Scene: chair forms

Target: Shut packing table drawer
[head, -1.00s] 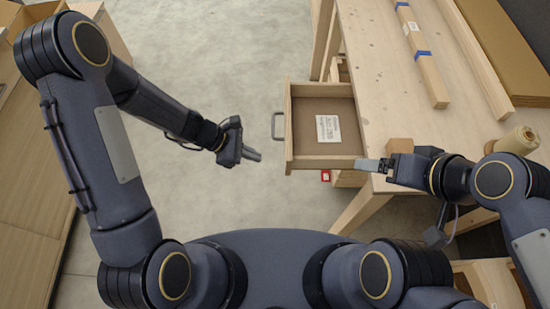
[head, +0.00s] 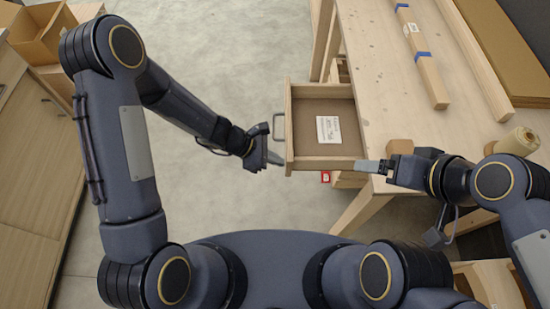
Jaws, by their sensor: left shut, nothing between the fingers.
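The packing table (head: 375,75) stands at the upper right. Its wooden drawer (head: 289,143) is pulled out to the left, with a grey bar handle (head: 276,126) on its front. A white printed card (head: 328,129) lies inside. My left gripper (head: 278,158) is shut and empty, close to the drawer front just below the handle; I cannot tell if it touches. My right gripper (head: 362,166) is at the drawer's near right corner, by the table edge; its fingers look together, but whether it holds anything is unclear.
A long wrapped wooden bar (head: 421,58), a small wooden block (head: 400,146) and a twine spool (head: 517,141) are on the table. Cardboard sheets (head: 495,50) lie at the far right. Cabinets (head: 40,150) stand at the left. The floor left of the drawer is clear.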

